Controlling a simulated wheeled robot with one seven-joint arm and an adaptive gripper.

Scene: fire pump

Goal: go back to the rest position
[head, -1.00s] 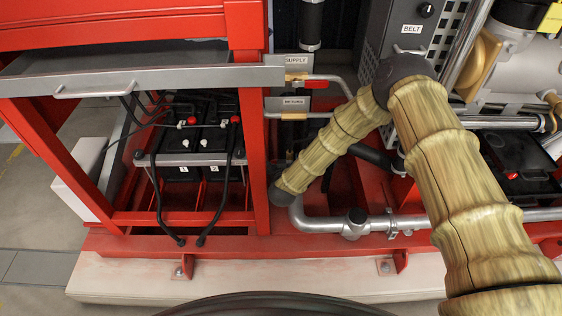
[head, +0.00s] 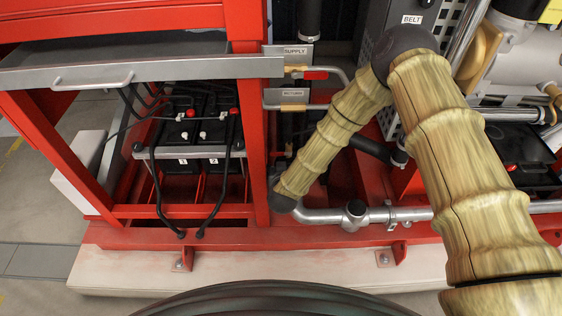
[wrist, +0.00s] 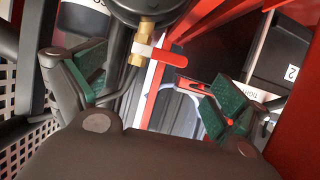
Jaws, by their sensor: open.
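My gripper (wrist: 155,92) shows in the wrist view with its two green-padded fingers spread wide apart and nothing between the pads. A brass valve with a red lever (wrist: 165,57) shows beyond and between the fingers, apart from the pads as far as I can tell. In the head view my arm, with a wood-like cover, bends at a dark elbow and reaches down to the red frame. The fingers are hidden there behind the arm's end.
Pipes marked SUPPLY and RETURN, with a red-handled valve (head: 315,75), run close by my arm. Two black batteries (head: 185,120) with cables stand left inside the red frame (head: 257,150). A silver pipe (head: 325,215) runs low under my arm. Grey floor lies open at the left.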

